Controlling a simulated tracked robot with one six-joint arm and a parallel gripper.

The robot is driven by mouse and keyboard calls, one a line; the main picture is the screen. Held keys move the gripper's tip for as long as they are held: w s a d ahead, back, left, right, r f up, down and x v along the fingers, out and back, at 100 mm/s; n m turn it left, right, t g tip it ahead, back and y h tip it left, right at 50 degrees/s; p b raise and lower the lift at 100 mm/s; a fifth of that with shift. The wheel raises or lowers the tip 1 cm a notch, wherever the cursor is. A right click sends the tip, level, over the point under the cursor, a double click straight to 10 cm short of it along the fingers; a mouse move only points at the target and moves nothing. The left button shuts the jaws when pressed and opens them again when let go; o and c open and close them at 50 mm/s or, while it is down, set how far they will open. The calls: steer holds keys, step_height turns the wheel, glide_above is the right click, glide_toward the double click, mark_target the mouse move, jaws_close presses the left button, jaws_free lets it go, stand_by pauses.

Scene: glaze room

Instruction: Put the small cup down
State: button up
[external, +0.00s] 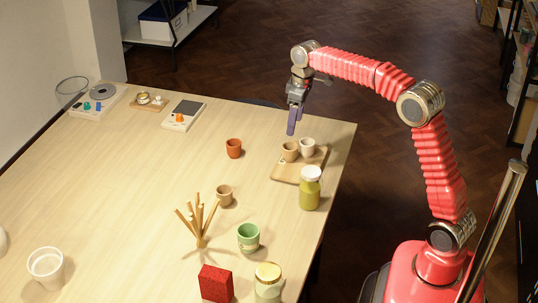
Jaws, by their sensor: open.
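My gripper (295,120) is open and empty. It hangs with its fingers pointing down, above the far right part of the table, near the wooden board. Several small cups are in view. A tan cup (290,151) and a whitish cup (307,147) stand upright on the wooden board (287,177). An orange-red cup (233,148) stands on the table to the left of the board. A light brown cup (224,195) stands nearer the middle, and a green cup (248,237) stands nearer the front. I cannot tell which one is the task's small cup.
A jar with yellow-green contents (310,190) stands by the board's near edge. A stick holder (199,228), a red block (215,284), a lidded jar (268,282) and a white cup (46,267) stand nearer the front. A scale (185,114) lies at the back. The table's left middle is clear.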

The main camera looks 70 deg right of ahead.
stand_by(0.4)
steer(key=s+a+r, duration=0.1)
steer(key=s+a, duration=0.3)
steer(key=a, duration=0.1)
steer(key=s+a+r+t, duration=0.1)
steer(key=s+a+r, duration=0.1)
steer(key=s+a, duration=0.2)
steer(key=s+a+r+t, duration=0.1)
steer(key=s+a, duration=0.3)
steer(key=a, duration=0.3)
steer(key=shift+s+a+r, duration=0.15)
steer(key=shift+s+r, duration=0.05)
steer(key=s+a+f+t, duration=0.1)
steer(key=s+a+f, duration=0.2)
steer(key=s+a, duration=0.2)
steer(key=s+a+f+t, duration=0.1)
steer(key=s+a+f, duration=0.3)
steer(key=s, duration=0.7)
steer(key=shift+a+f, duration=0.3)
steer(key=shift+a, duration=0.05)
